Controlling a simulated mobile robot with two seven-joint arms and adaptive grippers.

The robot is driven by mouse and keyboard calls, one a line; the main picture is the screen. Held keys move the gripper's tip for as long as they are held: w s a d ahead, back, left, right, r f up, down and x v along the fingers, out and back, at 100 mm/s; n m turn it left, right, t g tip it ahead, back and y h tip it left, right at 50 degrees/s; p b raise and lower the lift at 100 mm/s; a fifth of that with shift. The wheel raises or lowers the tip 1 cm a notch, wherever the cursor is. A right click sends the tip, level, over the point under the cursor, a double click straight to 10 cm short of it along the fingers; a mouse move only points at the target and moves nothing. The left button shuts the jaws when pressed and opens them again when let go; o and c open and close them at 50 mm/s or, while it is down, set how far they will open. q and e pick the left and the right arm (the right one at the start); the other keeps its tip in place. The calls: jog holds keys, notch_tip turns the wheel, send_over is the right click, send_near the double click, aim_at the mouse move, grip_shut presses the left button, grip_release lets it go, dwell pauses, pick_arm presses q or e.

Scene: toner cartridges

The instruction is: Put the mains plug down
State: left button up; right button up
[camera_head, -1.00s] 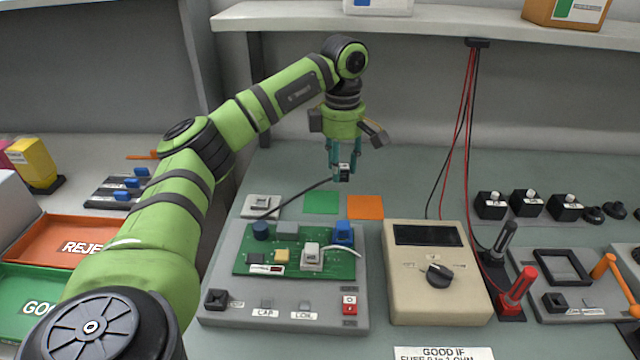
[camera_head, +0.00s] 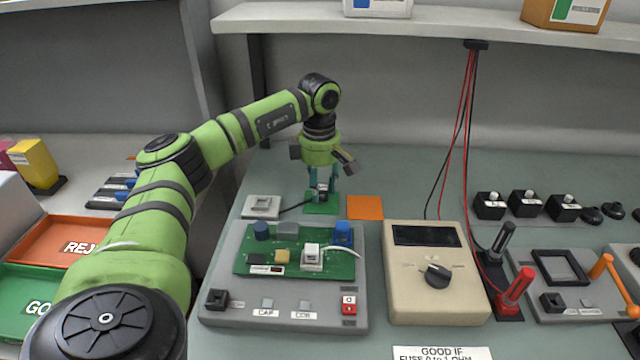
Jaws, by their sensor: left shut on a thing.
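My left gripper (camera_head: 322,192) points down over the green square (camera_head: 314,210) on the bench. It is shut on the small dark mains plug (camera_head: 321,197), mostly hidden between the fingertips. The plug is at or just above the green square; I cannot tell whether it touches. A dark cable (camera_head: 293,208) runs left from the plug toward the grey socket block (camera_head: 262,206). My right gripper is not in view.
An orange square (camera_head: 365,207) lies right of the green one. The grey test fixture with a green circuit board (camera_head: 290,262) stands in front. A beige meter (camera_head: 435,290) and red and black probes (camera_head: 516,290) are to the right. A shelf (camera_head: 440,28) runs above.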

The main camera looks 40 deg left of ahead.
aim_at(320, 187)
pick_arm(q)
jog(key=o, duration=1.2)
jog(key=shift+f, duration=0.1)
jog(key=shift+o, duration=0.2)
notch_tip(320, 187, up, 12)
